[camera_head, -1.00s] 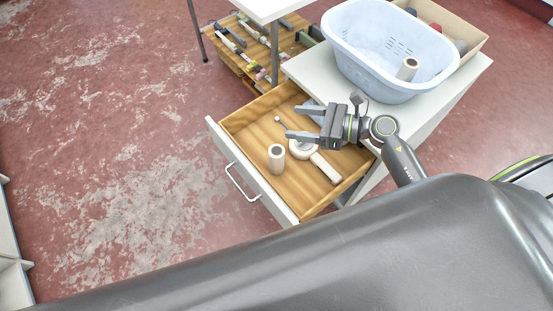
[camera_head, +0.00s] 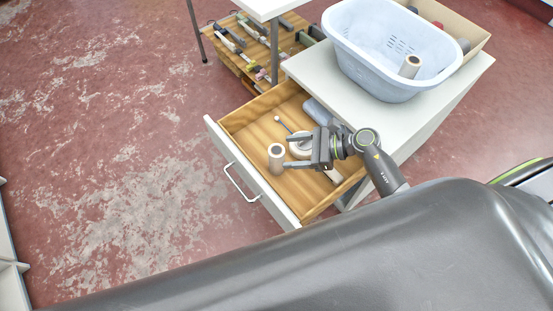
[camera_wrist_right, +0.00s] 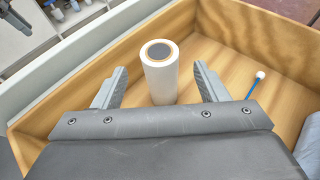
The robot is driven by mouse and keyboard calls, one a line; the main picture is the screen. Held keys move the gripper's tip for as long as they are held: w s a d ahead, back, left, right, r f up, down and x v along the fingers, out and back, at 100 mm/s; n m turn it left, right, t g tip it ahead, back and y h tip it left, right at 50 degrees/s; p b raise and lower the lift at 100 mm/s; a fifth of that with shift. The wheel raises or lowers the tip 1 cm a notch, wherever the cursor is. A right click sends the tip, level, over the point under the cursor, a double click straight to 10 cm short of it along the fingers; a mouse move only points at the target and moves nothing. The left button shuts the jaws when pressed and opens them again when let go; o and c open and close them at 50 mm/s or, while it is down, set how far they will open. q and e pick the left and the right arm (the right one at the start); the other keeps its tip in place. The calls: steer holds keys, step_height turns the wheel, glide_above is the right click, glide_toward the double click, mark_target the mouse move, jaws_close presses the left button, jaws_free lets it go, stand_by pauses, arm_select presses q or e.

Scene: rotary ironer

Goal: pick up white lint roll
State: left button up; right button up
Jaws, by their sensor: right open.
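The white lint roll (camera_head: 276,158) stands upright in the open wooden drawer (camera_head: 240,124), near its front wall. In the right wrist view the roll stands between and slightly beyond the two fingertips (camera_wrist_right: 159,77), with a gap on each side.
A round white object (camera_head: 300,145) lies partly behind my right gripper. A thin stick with a white tip (camera_wrist_right: 256,83) lies on the drawer floor. A light blue basket (camera_head: 385,50) with another roll (camera_head: 410,66) stands on the white cabinet top (camera_head: 440,93). A lower tray (camera_head: 225,52) holds several tools.

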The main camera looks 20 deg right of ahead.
mark_target(276, 153)
steer(key=x, duration=0.5)
steer(key=shift+w+a, duration=0.1)
steer(key=shift+a, duration=0.05)
steer(key=c, duration=1.1)
